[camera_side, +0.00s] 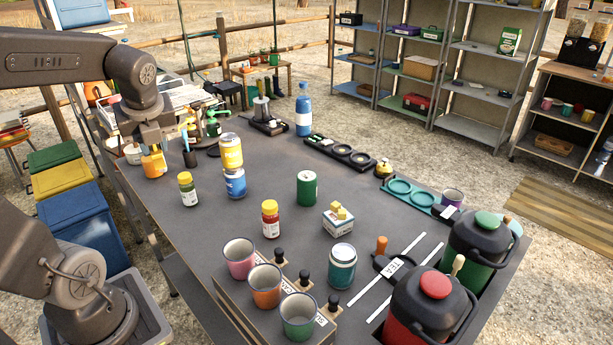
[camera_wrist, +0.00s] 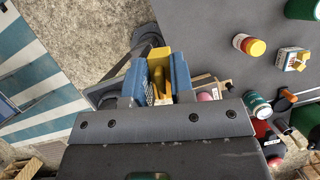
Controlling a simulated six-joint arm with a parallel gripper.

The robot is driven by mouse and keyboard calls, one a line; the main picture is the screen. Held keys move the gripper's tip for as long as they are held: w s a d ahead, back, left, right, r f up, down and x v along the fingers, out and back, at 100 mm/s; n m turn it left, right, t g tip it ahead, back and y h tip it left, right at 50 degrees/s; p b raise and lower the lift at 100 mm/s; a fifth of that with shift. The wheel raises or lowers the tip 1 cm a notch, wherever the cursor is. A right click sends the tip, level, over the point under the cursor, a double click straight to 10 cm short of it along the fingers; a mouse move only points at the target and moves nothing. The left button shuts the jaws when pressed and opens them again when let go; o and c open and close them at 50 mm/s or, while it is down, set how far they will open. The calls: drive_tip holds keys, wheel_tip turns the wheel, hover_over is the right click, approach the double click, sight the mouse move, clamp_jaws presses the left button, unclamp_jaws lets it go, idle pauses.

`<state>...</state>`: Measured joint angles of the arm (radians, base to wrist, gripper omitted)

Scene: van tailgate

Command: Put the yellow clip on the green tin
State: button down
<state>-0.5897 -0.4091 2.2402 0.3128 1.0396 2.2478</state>
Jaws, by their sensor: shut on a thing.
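The yellow clip (camera_wrist: 161,60) is between the blue fingertips of my gripper (camera_wrist: 160,82) in the wrist view. The fingers are shut on it and hide part of it. In the side view my gripper (camera_side: 152,148) is at the left edge of the table, with an orange-yellow shape at its tips. The green tin (camera_side: 307,188) stands upright near the middle of the table, well to the right of my gripper and apart from it.
A yellow tin on a blue tin (camera_side: 235,183) stands between my gripper and the green tin. Jars with coloured lids (camera_side: 270,220), a small box with yellow pieces (camera_side: 338,221), a teal jar (camera_side: 342,268) and cups (camera_side: 265,286) stand nearer. Table around the green tin is clear.

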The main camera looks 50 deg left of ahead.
drive_tip(key=w+a+r+m, duration=0.15)
drive_tip(key=w+a, duration=0.25)
drive_tip(key=w, duration=1)
hover_over(306, 174)
drive_tip(key=shift+m+t, duration=0.3)
drive_tip(key=shift+m, duration=0.05)
drive_tip(key=f, duration=1.3)
drive_tip(key=shift+s+a+f, duration=0.25)
drive_tip(key=shift+s+f, duration=0.05)
drive_tip(key=shift+w+d+f, duration=0.25)
drive_tip(key=shift+d+f, duration=0.05)
drive_tip(key=shift+d, duration=0.05)
drive_tip(key=shift+f, duration=1.95)
drive_tip(key=shift+f, duration=0.1)
drive_tip(key=c, duration=1)
unclamp_jaws()
